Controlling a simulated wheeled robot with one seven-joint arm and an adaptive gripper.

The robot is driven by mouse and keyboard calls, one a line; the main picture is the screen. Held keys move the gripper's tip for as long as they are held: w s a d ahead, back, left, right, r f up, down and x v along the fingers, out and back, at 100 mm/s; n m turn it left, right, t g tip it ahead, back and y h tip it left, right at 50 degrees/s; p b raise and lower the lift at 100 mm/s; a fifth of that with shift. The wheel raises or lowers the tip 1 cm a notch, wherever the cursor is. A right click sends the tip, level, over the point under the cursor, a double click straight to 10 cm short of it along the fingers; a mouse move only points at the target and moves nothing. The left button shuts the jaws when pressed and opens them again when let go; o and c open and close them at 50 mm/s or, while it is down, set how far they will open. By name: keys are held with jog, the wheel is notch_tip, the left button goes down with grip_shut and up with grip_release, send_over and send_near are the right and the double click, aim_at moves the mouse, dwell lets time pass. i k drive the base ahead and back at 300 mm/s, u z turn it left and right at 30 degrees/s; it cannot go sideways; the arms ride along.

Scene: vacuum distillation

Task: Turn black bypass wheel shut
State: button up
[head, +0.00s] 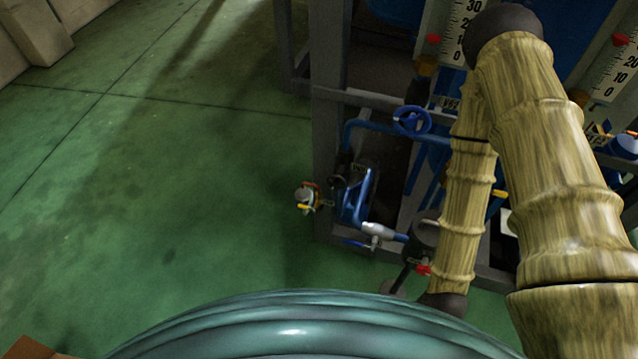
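A small dark round part (338,182), which looks like the black wheel, sits on the blue pipework at the lower left corner of the frame. It is dim and small, and I cannot tell how far it is turned. A blue handwheel (411,120) stands on the pipe above and to the right of it. My arm rises on the right, bends at the top and comes down again to the right of these valves.
A grey metal frame (327,150) carries the pipes, blue tanks and scales. A small valve with red and yellow parts (308,197) juts out left of the frame. A silver fitting (378,231) lies low on the pipework. The green floor (170,190) at left is clear.

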aim_at(338, 179)
jog(key=z, duration=2.75)
jog(key=k, duration=0.55)
jog(key=u, duration=1.25)
